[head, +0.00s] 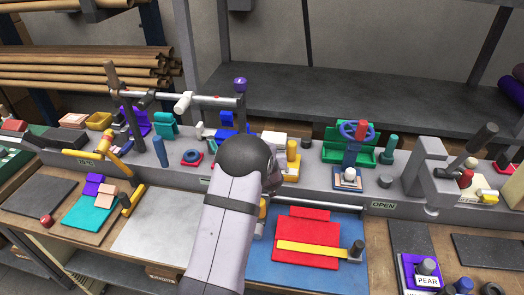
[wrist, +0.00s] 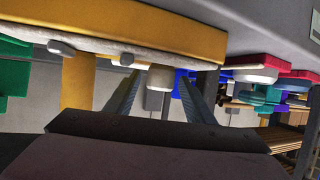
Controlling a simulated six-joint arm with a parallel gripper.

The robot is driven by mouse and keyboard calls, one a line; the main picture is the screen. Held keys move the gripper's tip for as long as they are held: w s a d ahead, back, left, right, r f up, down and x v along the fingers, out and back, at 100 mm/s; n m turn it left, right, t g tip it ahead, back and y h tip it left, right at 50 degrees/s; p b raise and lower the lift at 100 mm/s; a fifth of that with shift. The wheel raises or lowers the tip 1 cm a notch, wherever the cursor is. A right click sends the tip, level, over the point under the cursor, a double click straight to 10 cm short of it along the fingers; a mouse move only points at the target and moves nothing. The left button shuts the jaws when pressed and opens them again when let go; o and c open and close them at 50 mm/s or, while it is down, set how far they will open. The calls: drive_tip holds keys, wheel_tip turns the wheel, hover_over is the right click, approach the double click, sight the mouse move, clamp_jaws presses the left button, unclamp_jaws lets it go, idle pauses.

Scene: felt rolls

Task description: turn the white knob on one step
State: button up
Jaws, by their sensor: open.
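In the wrist view, a short whitish knob (wrist: 160,78) sticks out from a yellow-edged plate (wrist: 150,30) with a pale face. A thick yellow post (wrist: 78,80) and small grey studs are on the same plate. My gripper (wrist: 157,92) is open, with one dark finger on each side of the whitish knob; I cannot tell whether either touches it. In the head view, my arm hides the gripper and this knob; the yellow post (head: 292,152) shows just right of the arm. Another white round knob (head: 350,173) sits on a small blue-edged plate farther right.
A blue valve wheel (head: 353,130) and a grey clamp (head: 430,170) stand to the right on the grey ledge. A red block with a yellow bar (head: 308,247) lies in front. A rail (head: 185,97) with a purple-topped post (head: 240,90) stands behind my arm.

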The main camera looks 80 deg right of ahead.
drive_tip(key=shift+b+v, duration=1.05)
drive_tip(key=shift+v, duration=2.35)
drive_tip(key=shift+s+a+r+p, duration=0.25)
drive_tip(key=shift+a+r+p, duration=0.45)
drive_tip(key=shift+a+p, duration=0.25)
drive_tip(key=shift+w+d+f, duration=0.1)
drive_tip(key=shift+d+f, duration=0.1)
drive_tip(key=shift+d, duration=0.05)
drive_tip(key=shift+p+x, duration=1.2)
drive_tip(key=shift+x, duration=2.25)
drive_tip(key=c, duration=1.1)
drive_tip(key=shift+o, duration=0.2)
drive_tip(key=shift+f+b, duration=0.1)
drive_tip(key=shift+b, duration=0.2)
